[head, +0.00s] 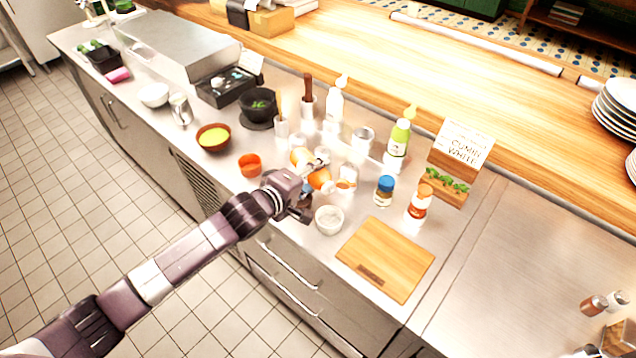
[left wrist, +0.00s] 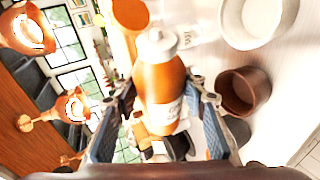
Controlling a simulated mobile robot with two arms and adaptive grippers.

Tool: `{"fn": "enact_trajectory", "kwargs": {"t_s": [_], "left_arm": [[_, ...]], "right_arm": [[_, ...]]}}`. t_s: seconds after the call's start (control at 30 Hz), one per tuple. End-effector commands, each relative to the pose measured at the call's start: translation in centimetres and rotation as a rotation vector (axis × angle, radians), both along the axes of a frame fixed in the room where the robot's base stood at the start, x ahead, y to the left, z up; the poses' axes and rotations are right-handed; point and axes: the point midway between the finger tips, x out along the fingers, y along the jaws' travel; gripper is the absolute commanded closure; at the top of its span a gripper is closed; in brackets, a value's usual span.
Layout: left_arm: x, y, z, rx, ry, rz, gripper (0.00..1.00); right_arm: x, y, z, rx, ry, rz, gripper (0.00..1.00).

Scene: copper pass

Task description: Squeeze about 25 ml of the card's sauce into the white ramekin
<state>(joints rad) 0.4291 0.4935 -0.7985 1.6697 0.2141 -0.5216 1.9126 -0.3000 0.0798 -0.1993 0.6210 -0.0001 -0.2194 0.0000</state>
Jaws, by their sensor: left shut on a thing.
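My left gripper (head: 308,182) is shut on an orange squeeze bottle (head: 320,180) with a white label, held tilted above the counter. In the left wrist view the orange bottle (left wrist: 160,80) sits between the two fingers, with its pale cap toward the top of the picture. The white ramekin (head: 329,220) stands on the counter near the front edge, just right of the gripper and apart from the bottle. The card (head: 463,143) stands at the back right; its lettering is only partly readable, with "WHITE" on the lowest line. My right gripper is not in view.
An orange ramekin (head: 250,165) and a brown bowl of yellow food (head: 213,138) stand left of the gripper. A cutting board (head: 385,258), a blue-lidded jar (head: 384,191) and a red-labelled bottle (head: 418,205) are to the right. A green bottle (head: 399,139) and a white bottle (head: 334,105) stand behind.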

Motion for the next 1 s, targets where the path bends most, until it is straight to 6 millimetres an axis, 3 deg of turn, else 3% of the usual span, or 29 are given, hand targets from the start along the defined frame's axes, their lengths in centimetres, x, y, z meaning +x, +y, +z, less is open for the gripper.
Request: {"fn": "enact_trajectory", "kwargs": {"t_s": [0.03,0.37,1.0], "left_arm": [[0.0,0.0,-0.7,0.021,-0.032,-0.001,0.74],[0.3,0.2,-0.6,0.161,-0.216,-0.001,0.74],[-1.4,-1.0,-0.5,0.466,-0.622,0.003,0.74]], "right_arm": [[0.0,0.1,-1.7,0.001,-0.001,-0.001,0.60],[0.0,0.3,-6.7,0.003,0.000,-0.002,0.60],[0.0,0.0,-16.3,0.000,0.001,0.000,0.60]]}}
